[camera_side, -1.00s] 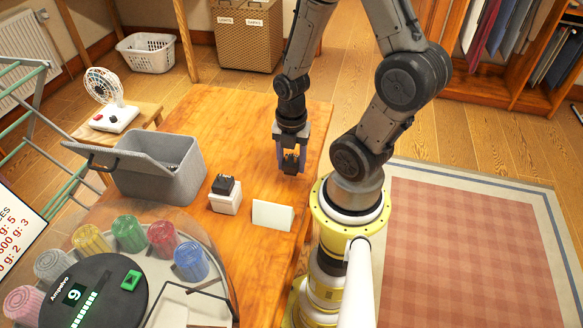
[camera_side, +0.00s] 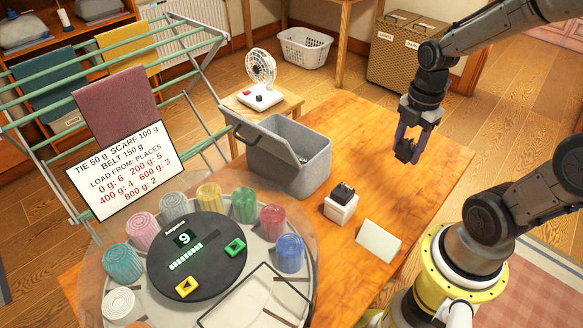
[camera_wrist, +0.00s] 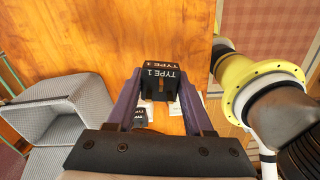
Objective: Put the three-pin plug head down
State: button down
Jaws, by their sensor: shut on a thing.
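My gripper (camera_side: 407,148) is shut on a small black block marked "TYPE 1", which I take to be the plug head (camera_wrist: 161,88); it also shows in the side view (camera_side: 404,151). It hangs above the right part of the wooden table, apart from other things. I cannot make out its pins or count them. A similar black block (camera_side: 343,192) sits on a white cube (camera_side: 341,209) to the left and nearer the camera. In the wrist view, my gripper partly hides these.
A blank white card (camera_side: 379,240) stands near the table's front right. A grey open bin (camera_side: 308,160) is at the left. The wooden table (camera_side: 430,180) is clear around the gripper.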

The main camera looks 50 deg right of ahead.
jog(key=w+a+n, duration=0.1)
jog(key=w+a, duration=0.2)
jog(key=w, duration=0.2)
jog(key=w+a+n, duration=0.1)
jog(key=w+a, duration=0.3)
jog(key=w, duration=0.1)
jog(key=w+a, duration=0.4)
jog(key=w, duration=0.2)
jog(key=shift+w+a+r+n, duration=0.1)
jog(key=shift+a+r+n, duration=0.1)
jog(key=shift+r+n, duration=0.2)
jog(key=w+f, duration=0.2)
jog(key=w, duration=0.2)
jog(key=w+f, duration=0.3)
jog(key=w, duration=0.1)
jog(key=w+f, duration=0.3)
jog(key=w, duration=0.1)
jog(key=shift+w+a+f, duration=0.15)
jog(key=shift+w+f, duration=0.05)
jog(key=shift+f, duration=0.05)
jog(key=shift+w+f, duration=0.5)
jog(key=shift+f, duration=0.1)
jog(key=shift+w+f, duration=0.15)
jog(key=shift+f, duration=1.5)
jog(key=shift+f, duration=0.2)
